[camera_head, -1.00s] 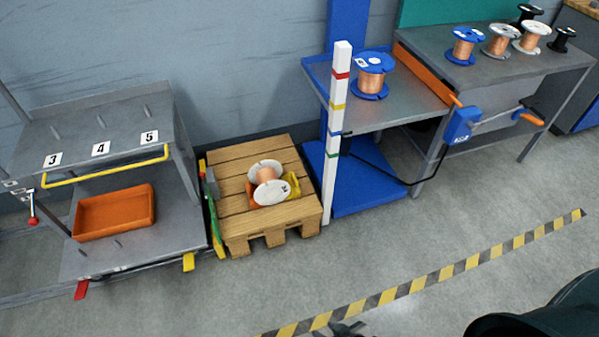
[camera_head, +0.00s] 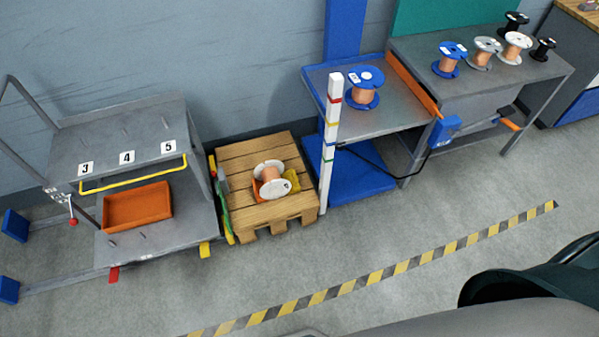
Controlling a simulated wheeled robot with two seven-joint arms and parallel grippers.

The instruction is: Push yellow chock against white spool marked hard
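A white-flanged spool (camera_head: 274,189) wound with copper wire lies on its side on a wooden pallet (camera_head: 262,215) at the centre of the head view. The yellow chock (camera_head: 292,180) is at the right side of the spool, partly hidden by it. I cannot tell whether the chock touches the spool. An orange chock (camera_head: 258,189) shows at the spool's left side. Any marking on the spool is too small to read. Neither of my grippers is in view. A part of my own arm fills the lower right corner.
A grey cart (camera_head: 70,148) with numbered places and an orange bin (camera_head: 137,206) stands left of the pallet. A striped white post (camera_head: 329,150) and a blue lift table (camera_head: 400,105) stand to its right. Open floor with a striped line (camera_head: 400,267) lies in front.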

